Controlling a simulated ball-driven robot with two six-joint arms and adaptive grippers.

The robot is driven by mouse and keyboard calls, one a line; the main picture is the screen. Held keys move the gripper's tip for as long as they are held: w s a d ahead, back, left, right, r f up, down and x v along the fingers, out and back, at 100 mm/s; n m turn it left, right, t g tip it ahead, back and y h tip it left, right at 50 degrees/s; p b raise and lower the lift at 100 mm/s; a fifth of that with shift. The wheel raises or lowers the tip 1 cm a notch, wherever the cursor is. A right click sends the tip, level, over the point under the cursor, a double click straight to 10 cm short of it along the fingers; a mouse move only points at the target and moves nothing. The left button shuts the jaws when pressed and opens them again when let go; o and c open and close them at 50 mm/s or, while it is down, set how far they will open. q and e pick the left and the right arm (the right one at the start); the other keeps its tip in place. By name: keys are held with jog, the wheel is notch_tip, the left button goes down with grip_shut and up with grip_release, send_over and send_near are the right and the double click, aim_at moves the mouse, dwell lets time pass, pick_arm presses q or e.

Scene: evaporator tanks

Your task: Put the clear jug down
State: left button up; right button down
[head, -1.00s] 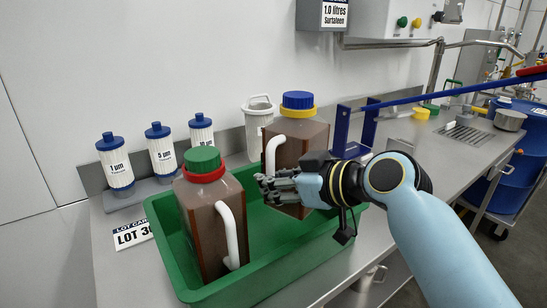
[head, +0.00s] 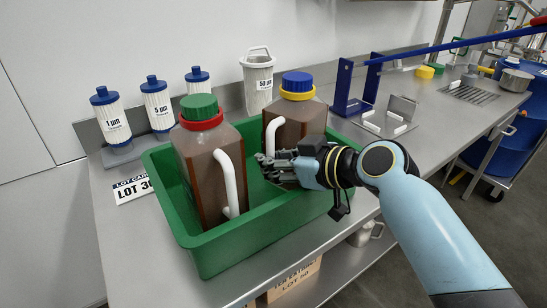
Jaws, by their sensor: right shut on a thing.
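A clear jug (head: 303,118) of brown liquid, with a blue cap, yellow ring and white handle, stands upright at the right end of the green tray (head: 225,247). My right gripper (head: 266,168) is shut on its handle, low on the side facing me. The gripper hides the jug's base, so I cannot tell whether it touches the tray floor. A second clear jug (head: 203,185) with brown liquid, a green cap and red ring stands upright in the tray's left part, apart from my gripper. My left gripper is not in view.
Several white filter cartridges with blue caps, one marked 5 µm (head: 157,105), stand behind the tray. A 50 µm basket (head: 258,80) is behind the jugs. A blue stand (head: 343,88) is to the right. The bench (head: 115,225) is bare in front.

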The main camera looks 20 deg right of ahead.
jog(key=c, duration=1.6)
grip_release()
jog(key=o, duration=0.3)
jog(key=shift+s, duration=0.1)
jog(key=shift+r, duration=0.15)
jog(key=p+v, duration=0.1)
jog(key=v, duration=1.1)
